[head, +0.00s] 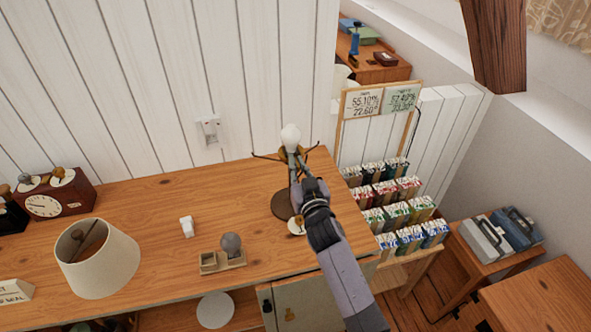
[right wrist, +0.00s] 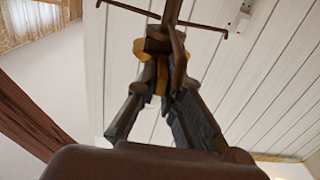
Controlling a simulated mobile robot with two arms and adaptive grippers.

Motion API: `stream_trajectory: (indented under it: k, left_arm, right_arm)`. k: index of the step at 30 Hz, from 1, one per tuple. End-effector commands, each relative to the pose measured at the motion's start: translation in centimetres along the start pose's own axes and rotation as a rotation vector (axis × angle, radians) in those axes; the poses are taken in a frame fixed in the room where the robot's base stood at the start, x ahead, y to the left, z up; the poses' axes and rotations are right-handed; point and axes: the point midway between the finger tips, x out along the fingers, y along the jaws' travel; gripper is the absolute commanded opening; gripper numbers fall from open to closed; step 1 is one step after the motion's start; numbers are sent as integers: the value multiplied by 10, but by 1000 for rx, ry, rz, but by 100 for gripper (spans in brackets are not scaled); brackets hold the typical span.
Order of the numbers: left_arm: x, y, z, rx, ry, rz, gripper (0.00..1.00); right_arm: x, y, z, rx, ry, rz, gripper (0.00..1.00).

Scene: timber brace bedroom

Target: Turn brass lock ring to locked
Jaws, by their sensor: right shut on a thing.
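A lamp stands near the right end of the wooden cabinet top, with a white bulb (head: 291,134) on top, thin side arms and a dark round base (head: 284,205). My right gripper (head: 295,162) reaches up to the lamp's neck, just below the bulb. In the right wrist view its fingers are shut on the brass lock ring (right wrist: 142,52), a yellowish collar around the dark stem. The fingers hide part of the ring, and I cannot read its lock position. My left gripper is not in view.
A cream lampshade (head: 98,260) lies at the left of the wooden top (head: 150,215). A rack of boxes (head: 395,213) is close on the right.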

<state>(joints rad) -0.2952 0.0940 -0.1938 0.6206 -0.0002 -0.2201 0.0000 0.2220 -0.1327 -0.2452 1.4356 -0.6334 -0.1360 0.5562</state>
Motion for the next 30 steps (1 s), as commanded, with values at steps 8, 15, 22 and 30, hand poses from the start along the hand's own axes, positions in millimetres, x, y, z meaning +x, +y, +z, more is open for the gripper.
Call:
stream_trajectory:
  k: [8, 15, 22, 30]
  left_arm:
    - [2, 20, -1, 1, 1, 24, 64]
    - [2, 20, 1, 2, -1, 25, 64]
    - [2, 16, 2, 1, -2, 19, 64]
    - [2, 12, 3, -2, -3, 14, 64]
  right_arm:
    - [2, -1, -2, 1, 5, 6, 0]
    - [2, -1, -3, 2, 6, 6, 0]
    - [2, -1, -2, 1, 5, 7, 22]
    - [1, 0, -1, 1, 3, 8, 28]
